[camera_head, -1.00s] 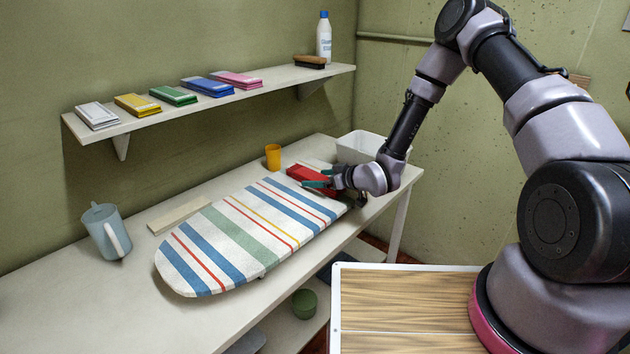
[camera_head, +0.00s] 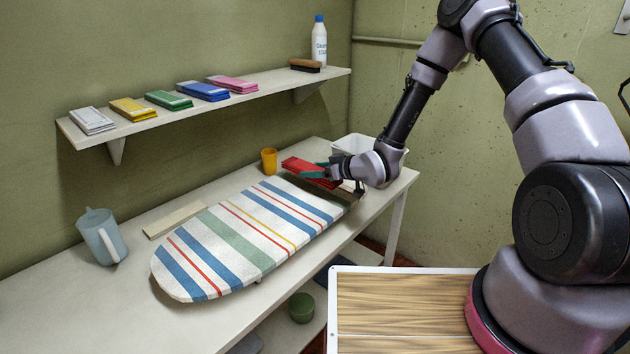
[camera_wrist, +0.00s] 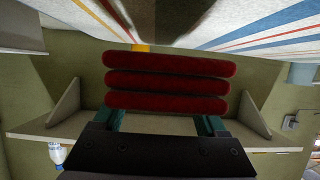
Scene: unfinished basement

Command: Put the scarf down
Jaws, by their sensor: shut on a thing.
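A red folded scarf (camera_head: 304,167) is held between the fingers of my gripper (camera_head: 322,172), at the far right end of the striped ironing board (camera_head: 240,233). In the wrist view the scarf (camera_wrist: 166,82) shows as several stacked red folds between the two green fingertips (camera_wrist: 165,122). My gripper is shut on it. The scarf looks raised a little above the board and table, though the exact gap cannot be told.
A yellow cup (camera_head: 269,160) stands just left of the scarf and a white bin (camera_head: 352,144) behind the gripper. A blue-grey jug (camera_head: 102,236) and a flat board (camera_head: 174,219) are at left. The wall shelf (camera_head: 230,104) holds several folded cloths, a brush and a bottle.

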